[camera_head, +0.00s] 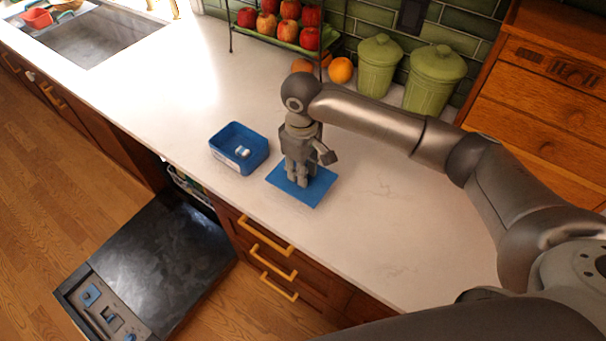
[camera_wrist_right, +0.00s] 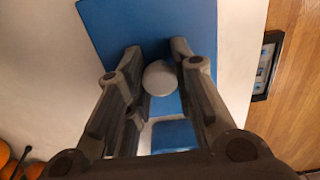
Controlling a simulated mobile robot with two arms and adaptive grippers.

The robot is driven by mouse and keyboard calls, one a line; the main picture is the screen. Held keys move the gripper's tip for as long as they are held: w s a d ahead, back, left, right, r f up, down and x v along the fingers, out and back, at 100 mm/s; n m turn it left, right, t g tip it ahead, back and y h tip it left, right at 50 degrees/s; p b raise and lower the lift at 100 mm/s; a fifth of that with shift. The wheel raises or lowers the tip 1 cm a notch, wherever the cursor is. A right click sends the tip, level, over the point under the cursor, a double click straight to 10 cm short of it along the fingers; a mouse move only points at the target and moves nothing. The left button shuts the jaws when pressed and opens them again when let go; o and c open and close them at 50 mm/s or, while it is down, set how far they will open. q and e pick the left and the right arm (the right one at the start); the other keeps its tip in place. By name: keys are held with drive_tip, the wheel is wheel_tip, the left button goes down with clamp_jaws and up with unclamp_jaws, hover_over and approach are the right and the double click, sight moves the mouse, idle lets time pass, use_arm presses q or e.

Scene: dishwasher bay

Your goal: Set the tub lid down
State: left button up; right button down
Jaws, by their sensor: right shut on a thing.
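The tub lid (camera_head: 318,190) is a flat blue square on or just above the white counter, right of the tub; any gap beneath it cannot be told. My right gripper (camera_head: 297,178) points down over it. In the right wrist view, its fingers (camera_wrist_right: 155,75) are shut on the lid's pale round knob (camera_wrist_right: 160,78), with the blue lid (camera_wrist_right: 125,22) spread behind. The open blue tub (camera_head: 263,158) stands just left of the lid, with white tablets (camera_head: 242,152) inside. My left gripper is not in view.
A dark dishwasher door (camera_head: 165,255) hangs open below the counter's front edge. Green canisters (camera_head: 378,65), an orange (camera_head: 341,70) and an apple rack (camera_head: 285,38) stand at the back. A sink (camera_head: 100,35) is at far left. The counter (camera_head: 400,230) right of the lid is clear.

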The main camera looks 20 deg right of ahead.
drive_tip(key=shift+d+f+p, duration=0.25)
drive_tip(key=shift+f+p, duration=0.4)
drive_tip(key=shift+f, duration=1.05)
drive_tip(key=shift+a, duration=0.1)
drive_tip(key=c, duration=1.2)
unclamp_jaws()
drive_tip(key=shift+f, duration=0.1)
drive_tip(key=shift+c, duration=0.2)
wheel_tip(320, 180, up, 11)
drive_tip(key=b, duration=0.2)
drive_tip(key=shift+f+b, duration=0.1)
drive_tip(key=shift+b, duration=0.25)
drive_tip(key=shift+r, duration=0.75)
